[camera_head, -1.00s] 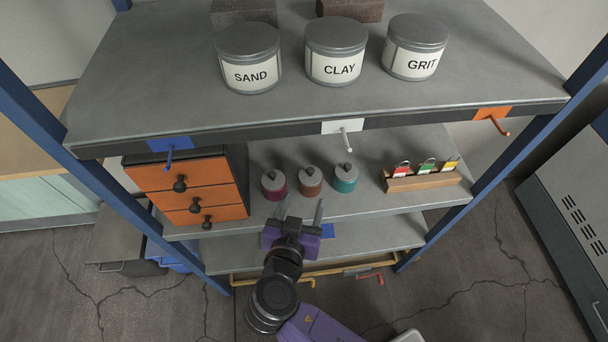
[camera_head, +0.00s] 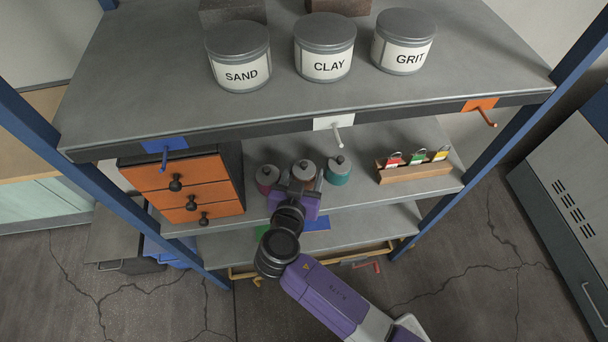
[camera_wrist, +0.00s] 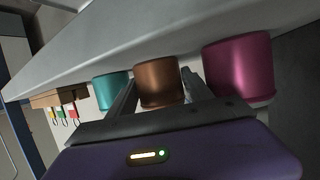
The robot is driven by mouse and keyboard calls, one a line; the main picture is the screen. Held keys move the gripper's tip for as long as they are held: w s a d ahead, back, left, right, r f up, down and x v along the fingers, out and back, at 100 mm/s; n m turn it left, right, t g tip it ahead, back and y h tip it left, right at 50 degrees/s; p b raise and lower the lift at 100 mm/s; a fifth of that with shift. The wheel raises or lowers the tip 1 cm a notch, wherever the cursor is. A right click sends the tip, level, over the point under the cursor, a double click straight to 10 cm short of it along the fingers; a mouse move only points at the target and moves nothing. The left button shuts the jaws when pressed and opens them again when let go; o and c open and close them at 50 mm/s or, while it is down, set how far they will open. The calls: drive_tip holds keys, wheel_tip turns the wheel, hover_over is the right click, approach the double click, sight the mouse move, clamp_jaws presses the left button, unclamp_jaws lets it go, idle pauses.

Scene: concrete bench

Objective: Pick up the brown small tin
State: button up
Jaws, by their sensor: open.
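The brown small tin (camera_head: 304,171) stands on the middle shelf between a maroon tin (camera_head: 267,177) and a teal tin (camera_head: 337,171). Each has a grey lid with a dark knob. My gripper (camera_head: 304,186) is at the brown tin, open, and hides its lower part in the head view. In the wrist view the brown tin (camera_wrist: 158,84) lies between the two fingers (camera_wrist: 160,92), one on each side, with no clear grip on it. The teal tin (camera_wrist: 111,91) and the pink-looking maroon tin (camera_wrist: 240,70) stand close outside the fingers.
An orange drawer unit (camera_head: 186,190) stands left of the tins. Shelf between teal tin and rack is clear.

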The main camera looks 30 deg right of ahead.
drive_tip(key=shift+c, duration=0.2)
drive_tip(key=c, duration=1.1)
drive_tip(key=shift+c, duration=0.2)
